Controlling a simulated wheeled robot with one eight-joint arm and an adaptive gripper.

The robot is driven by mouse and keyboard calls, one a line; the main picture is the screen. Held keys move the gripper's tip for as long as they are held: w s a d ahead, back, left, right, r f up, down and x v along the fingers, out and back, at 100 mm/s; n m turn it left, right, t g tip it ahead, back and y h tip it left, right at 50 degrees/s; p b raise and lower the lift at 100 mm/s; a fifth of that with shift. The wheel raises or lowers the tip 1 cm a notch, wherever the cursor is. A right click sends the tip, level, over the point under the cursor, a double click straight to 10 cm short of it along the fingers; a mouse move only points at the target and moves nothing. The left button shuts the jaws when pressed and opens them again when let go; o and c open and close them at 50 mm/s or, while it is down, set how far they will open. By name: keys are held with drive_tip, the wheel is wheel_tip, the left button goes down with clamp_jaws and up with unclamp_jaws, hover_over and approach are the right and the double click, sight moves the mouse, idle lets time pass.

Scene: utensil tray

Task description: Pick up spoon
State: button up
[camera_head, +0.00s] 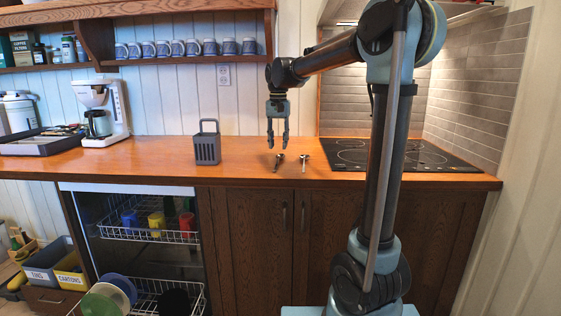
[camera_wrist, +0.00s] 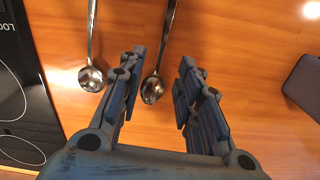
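Two shiny metal utensils with long handles and rounded bowls lie on the wooden counter; I cannot tell for sure which is the spoon. One utensil (camera_head: 279,161) lies just below my gripper (camera_head: 278,142). In the wrist view this utensil (camera_wrist: 154,87) lies between the fingers, nearer the left finger, with its handle running up out of frame. The other utensil (camera_head: 304,161) lies a little to the right in the head view, and shows outside the left finger in the wrist view (camera_wrist: 91,77). My gripper (camera_wrist: 162,58) is open, empty, pointing down above the counter.
A grey utensil caddy with a handle (camera_head: 206,148) stands left of the utensils. A black hob (camera_head: 350,155) lies to their right. A coffee maker (camera_head: 102,115) and a dark tray (camera_head: 40,145) stand farther left. The counter (camera_head: 240,165) between caddy and utensils is clear.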

sight(278, 156)
drive_tip(key=shift+f, duration=3.2)
clamp_jaws()
